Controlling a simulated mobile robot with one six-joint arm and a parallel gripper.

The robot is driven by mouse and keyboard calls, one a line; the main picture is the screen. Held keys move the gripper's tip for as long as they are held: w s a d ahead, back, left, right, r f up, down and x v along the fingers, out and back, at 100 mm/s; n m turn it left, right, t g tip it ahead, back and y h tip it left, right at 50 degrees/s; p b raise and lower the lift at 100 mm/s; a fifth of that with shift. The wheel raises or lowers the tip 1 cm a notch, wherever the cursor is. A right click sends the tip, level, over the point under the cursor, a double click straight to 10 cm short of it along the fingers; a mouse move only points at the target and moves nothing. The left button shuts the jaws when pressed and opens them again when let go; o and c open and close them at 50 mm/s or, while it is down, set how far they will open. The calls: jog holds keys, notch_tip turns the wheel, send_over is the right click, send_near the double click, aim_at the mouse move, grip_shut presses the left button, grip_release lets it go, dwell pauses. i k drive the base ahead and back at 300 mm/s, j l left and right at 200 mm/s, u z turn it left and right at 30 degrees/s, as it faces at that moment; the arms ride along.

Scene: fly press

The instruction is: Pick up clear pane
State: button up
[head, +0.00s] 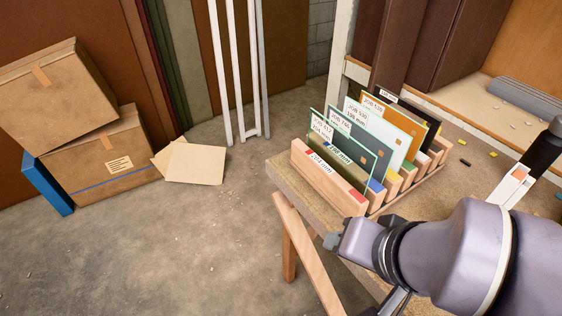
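A clear pane with a pale, greenish edge (388,133) stands upright in a slotted wooden rack (330,178) on the bench. It is between a dark grey pane (362,143) in front and an orange pane (402,122) behind. Its lower part is hidden by the panes in front, and a white paper label is at its top left. My arm comes in from the lower right. My gripper end (350,242) appears in front of the rack's near right end, apart from the clear pane. I cannot make out its fingers.
An olive pane (335,160) is at the rack's front and a black pane (428,118) at its back. A dark bottle (541,150) stands on the bench (462,185) at right. Cardboard boxes (95,160) stand on the floor at left.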

aim_at(351, 160)
jog(key=i+j+z, duration=0.2)
jog(key=j+z, duration=0.25)
jog(key=i+j+z, duration=0.2)
jog(key=z, duration=0.25)
jog(key=i+j+z, duration=0.1)
jog(key=j+z, duration=0.75)
jog(key=j, duration=0.1)
